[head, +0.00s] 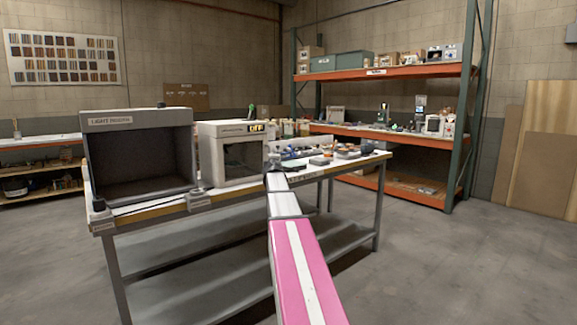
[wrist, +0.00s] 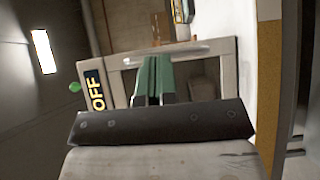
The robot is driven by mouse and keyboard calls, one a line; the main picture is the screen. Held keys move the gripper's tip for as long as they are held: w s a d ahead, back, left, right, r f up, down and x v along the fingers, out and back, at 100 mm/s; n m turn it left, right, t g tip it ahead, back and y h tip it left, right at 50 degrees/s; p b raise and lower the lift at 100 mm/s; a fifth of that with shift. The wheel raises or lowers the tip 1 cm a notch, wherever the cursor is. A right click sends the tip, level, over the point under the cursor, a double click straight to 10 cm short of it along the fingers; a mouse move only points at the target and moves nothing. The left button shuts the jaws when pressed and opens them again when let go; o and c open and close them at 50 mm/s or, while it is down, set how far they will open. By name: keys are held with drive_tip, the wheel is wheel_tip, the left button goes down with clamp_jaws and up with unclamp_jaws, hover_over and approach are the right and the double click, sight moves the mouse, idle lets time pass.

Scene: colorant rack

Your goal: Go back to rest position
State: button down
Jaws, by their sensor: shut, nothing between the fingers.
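My gripper (wrist: 153,60) shows in the wrist view as two green fingers side by side, shut with nothing between them. They point toward the front of a pale box with a dark window and a yellow "OFF" display (wrist: 96,92); I cannot tell how far apart they are. In the head view my pink and white arm stretches forward to the right end of the workbench, and the fingertips are too small to make out there. The same box (head: 208,150) stands on the bench to the left of the arm's end.
A large grey light booth (head: 137,118) stands on the workbench (head: 150,214) at left. Several small items lie on the bench's right part, close to my arm. An orange and green shelf rack (head: 400,72) stands behind. The floor (head: 450,260) at right is clear.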

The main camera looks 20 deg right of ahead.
drive_tip(key=s+d, duration=0.4)
drive_tip(key=s, duration=0.4)
drive_tip(key=s+a+f+m+g+y, duration=0.1)
drive_tip(key=s+a+f+m+g, duration=0.2)
drive_tip(key=a+f, duration=0.5)
drive_tip(key=s+a+f+m+g+y, duration=0.2)
drive_tip(key=s+a+f, duration=0.25)
drive_tip(key=f, duration=0.65)
drive_tip(key=s+a+f+m+g+y, duration=0.1)
drive_tip(key=s+a+f+m+g, duration=0.2)
drive_tip(key=a+f, duration=0.55)
drive_tip(key=s+a+f+m+g+y, duration=0.2)
drive_tip(key=s+a+f+g, duration=0.2)
drive_tip(key=s+a+f, duration=0.3)
drive_tip(key=s+a+f+m+g+y, duration=0.1)
drive_tip(key=s+a+f+g, duration=0.3)
drive_tip(key=s+a+f, duration=0.4)
drive_tip(key=s+f+m, duration=0.1)
drive_tip(key=s+f, duration=0.1)
drive_tip(key=s, duration=0.5)
drive_tip(key=shift+s+f+m+y, duration=0.15)
drive_tip(key=shift+s+m+y, duration=0.15)
drive_tip(key=shift+y, duration=0.1)
drive_tip(key=shift+d, duration=0.1)
